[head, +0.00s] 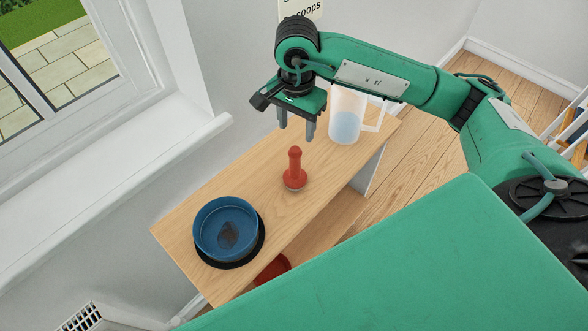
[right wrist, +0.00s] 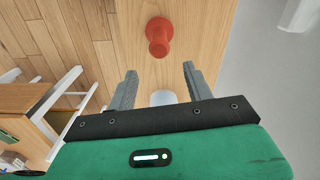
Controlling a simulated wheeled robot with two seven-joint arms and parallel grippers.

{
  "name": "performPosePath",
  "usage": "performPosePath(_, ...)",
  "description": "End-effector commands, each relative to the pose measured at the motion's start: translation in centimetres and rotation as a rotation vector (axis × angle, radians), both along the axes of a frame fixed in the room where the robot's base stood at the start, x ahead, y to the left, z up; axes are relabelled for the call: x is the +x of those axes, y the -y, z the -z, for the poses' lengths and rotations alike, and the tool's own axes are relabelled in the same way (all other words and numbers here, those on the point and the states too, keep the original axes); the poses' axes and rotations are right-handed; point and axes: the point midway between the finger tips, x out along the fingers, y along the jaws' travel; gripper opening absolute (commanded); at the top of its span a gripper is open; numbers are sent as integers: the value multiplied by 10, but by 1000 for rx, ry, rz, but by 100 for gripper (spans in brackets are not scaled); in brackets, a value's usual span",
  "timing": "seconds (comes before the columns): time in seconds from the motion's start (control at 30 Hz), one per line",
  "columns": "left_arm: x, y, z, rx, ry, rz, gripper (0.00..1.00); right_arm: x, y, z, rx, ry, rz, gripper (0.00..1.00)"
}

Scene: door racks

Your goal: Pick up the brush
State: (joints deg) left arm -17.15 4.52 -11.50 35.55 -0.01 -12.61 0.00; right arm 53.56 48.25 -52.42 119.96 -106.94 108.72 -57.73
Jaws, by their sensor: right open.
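The brush (head: 295,170) looks like a red piece with an upright knobbed handle on a round base. It stands on the wooden bench top (head: 330,178), near its middle. My right gripper (head: 296,131) is open and empty, pointing down above the bench, between the brush and the clear jug. In the right wrist view the brush (right wrist: 158,38) stands beyond my open fingertips (right wrist: 160,70), roughly in line with the gap between them and apart from both. Its underside is hidden. My left gripper is not in view.
A clear handled jug (head: 347,113) stands behind my right gripper. A blue bowl (head: 205,235) with a dark lump inside stands at the bench's near left. A red object (head: 272,268) shows below the bench top. A wall and window sill (head: 130,160) run along the left.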

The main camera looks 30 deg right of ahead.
Motion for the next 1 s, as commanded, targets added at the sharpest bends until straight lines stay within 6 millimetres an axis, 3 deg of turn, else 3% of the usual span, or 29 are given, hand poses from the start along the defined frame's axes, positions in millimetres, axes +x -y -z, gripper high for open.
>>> performPosePath(0.3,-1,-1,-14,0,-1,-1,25,-1,-1,54,3,-5,0,52)
performPosePath(0.57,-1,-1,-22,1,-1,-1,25,-2,-2,69,4,-5,-1,52)
performPosePath(0.8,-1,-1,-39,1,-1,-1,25,-3,-5,101,5,-6,1,52)
performPosePath(1.0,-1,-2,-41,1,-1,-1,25,-3,-5,114,4,-2,-1,52)
